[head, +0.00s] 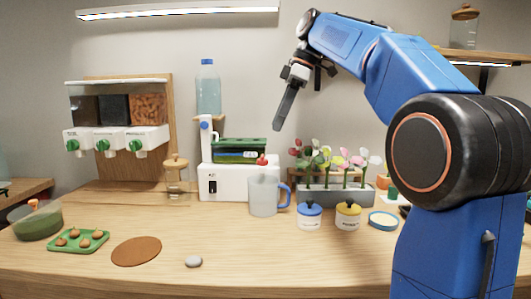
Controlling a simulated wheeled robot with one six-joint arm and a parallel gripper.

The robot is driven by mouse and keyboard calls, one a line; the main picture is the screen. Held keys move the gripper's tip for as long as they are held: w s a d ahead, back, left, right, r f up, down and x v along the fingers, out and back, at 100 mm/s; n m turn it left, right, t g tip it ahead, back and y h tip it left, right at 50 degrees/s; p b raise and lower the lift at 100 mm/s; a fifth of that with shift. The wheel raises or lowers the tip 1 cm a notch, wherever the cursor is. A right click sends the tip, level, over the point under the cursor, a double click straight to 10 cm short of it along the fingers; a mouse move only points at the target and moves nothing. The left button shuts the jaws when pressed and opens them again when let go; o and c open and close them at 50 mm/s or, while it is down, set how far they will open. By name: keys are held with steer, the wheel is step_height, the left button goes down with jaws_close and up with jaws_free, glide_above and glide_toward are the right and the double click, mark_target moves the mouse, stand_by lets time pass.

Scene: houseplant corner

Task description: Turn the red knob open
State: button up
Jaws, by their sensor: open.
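The red knob (262,160) is small and sits at the upper front right of a white dispenser unit (235,182) at the back of the wooden counter. A clear jug with a blue handle (264,197) stands just in front of and below the knob. My gripper (280,123) hangs in the air above and slightly right of the knob, pointing down and apart from it. Its jaws are open and empty, seen nearly edge-on, so one finger largely hides the other. The knob's exact turn angle is too small to tell.
Potted flowers (335,195), a blue-lidded jar (309,216) and a yellow-lidded jar (347,215) stand to the right. The counter's front middle is mostly clear, with a grey stone (193,261).

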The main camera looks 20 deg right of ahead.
mark_target(265, 159)
steer(key=x, duration=1)
steer(key=shift+f, duration=0.25)
steer(key=c, duration=1)
